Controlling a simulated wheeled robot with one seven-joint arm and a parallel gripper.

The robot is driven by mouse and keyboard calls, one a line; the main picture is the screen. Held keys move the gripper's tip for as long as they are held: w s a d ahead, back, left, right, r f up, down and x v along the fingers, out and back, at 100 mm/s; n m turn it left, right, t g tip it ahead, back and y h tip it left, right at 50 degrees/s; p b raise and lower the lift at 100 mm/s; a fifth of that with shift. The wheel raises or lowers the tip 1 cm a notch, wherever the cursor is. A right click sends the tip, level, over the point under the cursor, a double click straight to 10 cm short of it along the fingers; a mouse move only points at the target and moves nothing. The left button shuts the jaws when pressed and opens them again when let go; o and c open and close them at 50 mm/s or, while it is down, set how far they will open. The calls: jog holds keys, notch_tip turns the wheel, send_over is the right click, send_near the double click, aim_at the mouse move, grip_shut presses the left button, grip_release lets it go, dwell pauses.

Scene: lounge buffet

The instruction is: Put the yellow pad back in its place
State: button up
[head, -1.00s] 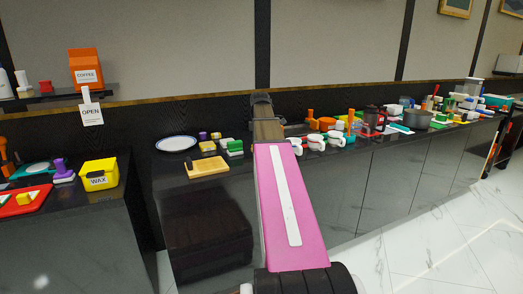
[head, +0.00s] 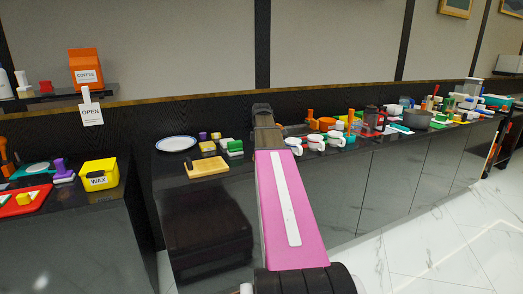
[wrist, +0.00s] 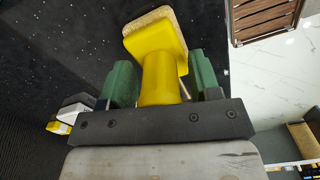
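The yellow pad (wrist: 158,50) is in the wrist view, a yellow block with a round handle and a tan, sponge-like face turned away from the camera. In the head view my gripper (head: 262,107) is at the far end of my pink arm, over the back of the counter (head: 240,184); the pad is hidden there.
Left of my arm are a tan board (head: 207,167), a white plate (head: 176,143), a small yellow-based item (head: 207,147) and a green-and-white block (head: 235,147). A yellow WAX box (head: 99,175) stands farther left. Orange pots and white cups (head: 316,143) crowd the right.

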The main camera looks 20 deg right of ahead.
jog(key=shift+r, duration=0.15)
notch_tip(320, 180, up, 12)
jog(key=shift+r, duration=0.1)
dwell(0.6)
dwell(0.5)
